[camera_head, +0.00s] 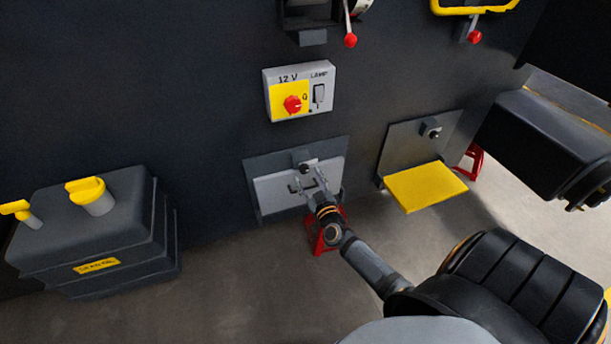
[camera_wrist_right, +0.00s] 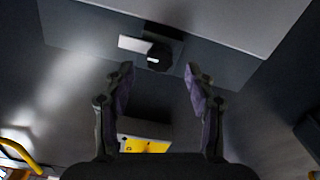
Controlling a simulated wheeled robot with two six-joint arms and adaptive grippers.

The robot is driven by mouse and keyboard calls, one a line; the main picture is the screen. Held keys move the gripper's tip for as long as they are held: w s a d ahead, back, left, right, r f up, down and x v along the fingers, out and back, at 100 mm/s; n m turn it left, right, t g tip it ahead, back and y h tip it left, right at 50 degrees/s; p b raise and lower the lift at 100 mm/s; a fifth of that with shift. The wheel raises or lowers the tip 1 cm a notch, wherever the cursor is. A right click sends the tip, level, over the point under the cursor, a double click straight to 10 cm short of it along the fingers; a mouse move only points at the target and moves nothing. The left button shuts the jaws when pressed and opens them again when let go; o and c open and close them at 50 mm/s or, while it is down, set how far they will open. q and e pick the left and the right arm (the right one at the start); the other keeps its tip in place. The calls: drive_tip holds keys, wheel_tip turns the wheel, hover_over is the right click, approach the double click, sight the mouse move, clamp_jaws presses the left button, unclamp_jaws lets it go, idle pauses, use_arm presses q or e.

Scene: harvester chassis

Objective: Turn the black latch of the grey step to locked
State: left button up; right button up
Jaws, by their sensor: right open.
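The grey step (camera_head: 273,196) is folded up flat against a dark plate on the chassis wall, in the middle of the head view. It also shows as a grey panel (camera_wrist_right: 225,15) at the top of the right wrist view. The black latch (camera_head: 304,167) sits at its upper edge. In the wrist view the latch (camera_wrist_right: 158,58) is a round black knob with a pale bar on its left. My right gripper (camera_head: 311,180) is open in front of the step. Its fingertips (camera_wrist_right: 160,74) lie either side of the latch in that view; contact cannot be told. My left gripper is out of view.
A 12 V lamp box (camera_head: 325,74) with a red knob is above the step. A folded-down yellow step (camera_head: 425,186) stands to the right. A dark tank (camera_head: 95,228) with yellow caps is at left. A red stand (camera_head: 321,238) is below.

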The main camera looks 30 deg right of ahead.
drive_tip(key=shift+x, duration=0.8)
drive_tip(key=shift+w+d, duration=0.15)
drive_tip(key=shift+w, duration=0.35)
drive_tip(key=c, duration=1.1)
drive_tip(key=shift+c, duration=0.2)
